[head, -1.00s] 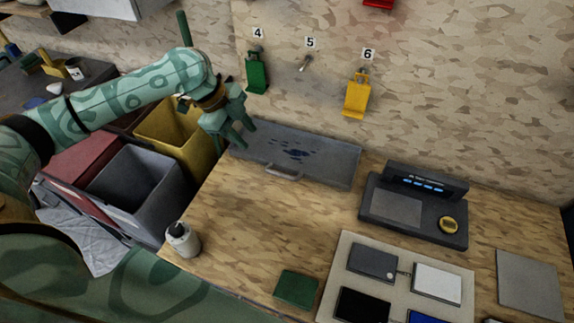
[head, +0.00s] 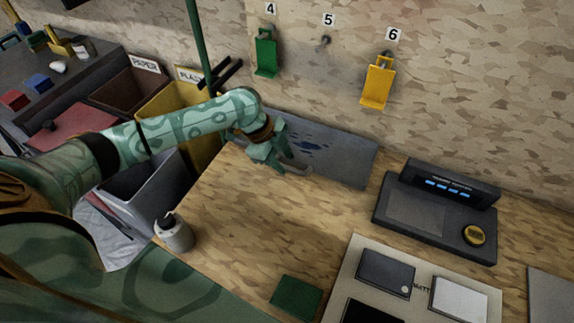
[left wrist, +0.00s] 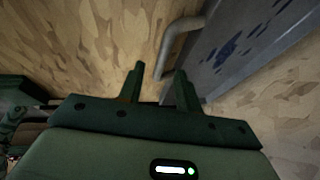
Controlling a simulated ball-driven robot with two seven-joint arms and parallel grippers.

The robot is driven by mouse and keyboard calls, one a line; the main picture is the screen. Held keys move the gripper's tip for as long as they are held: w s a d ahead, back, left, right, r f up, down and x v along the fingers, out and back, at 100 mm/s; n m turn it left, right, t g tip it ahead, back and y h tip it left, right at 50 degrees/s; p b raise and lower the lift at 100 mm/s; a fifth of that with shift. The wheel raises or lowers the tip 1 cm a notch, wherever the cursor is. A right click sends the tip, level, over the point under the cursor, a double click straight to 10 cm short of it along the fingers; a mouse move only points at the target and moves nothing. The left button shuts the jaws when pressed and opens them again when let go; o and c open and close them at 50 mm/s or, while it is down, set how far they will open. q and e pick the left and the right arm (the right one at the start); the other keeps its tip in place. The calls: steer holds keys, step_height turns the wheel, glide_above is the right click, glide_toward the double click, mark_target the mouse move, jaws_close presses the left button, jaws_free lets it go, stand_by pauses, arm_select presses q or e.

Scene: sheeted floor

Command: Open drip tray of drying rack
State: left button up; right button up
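The drip tray (head: 335,153) is a flat grey panel with dark blue spots, on the wooden bench against the wall. Its grey bar handle (head: 306,172) is on the front edge, partly hidden by my left gripper in the head view. My left gripper (head: 281,167) is at the handle's left end. In the left wrist view the handle (left wrist: 176,47) curves just beyond the fingertips of my open, empty gripper (left wrist: 159,70); the tray (left wrist: 228,48) lies to the right. I cannot tell whether a finger touches the handle. My right gripper is not in view.
A dark device (head: 436,213) with a yellow knob stands right of the tray. A pale board (head: 352,268) with dark and white pads lies in front. The bench middle is clear.

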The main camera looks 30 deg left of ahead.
arm_select(q)
steer(key=shift+x, duration=1.05)
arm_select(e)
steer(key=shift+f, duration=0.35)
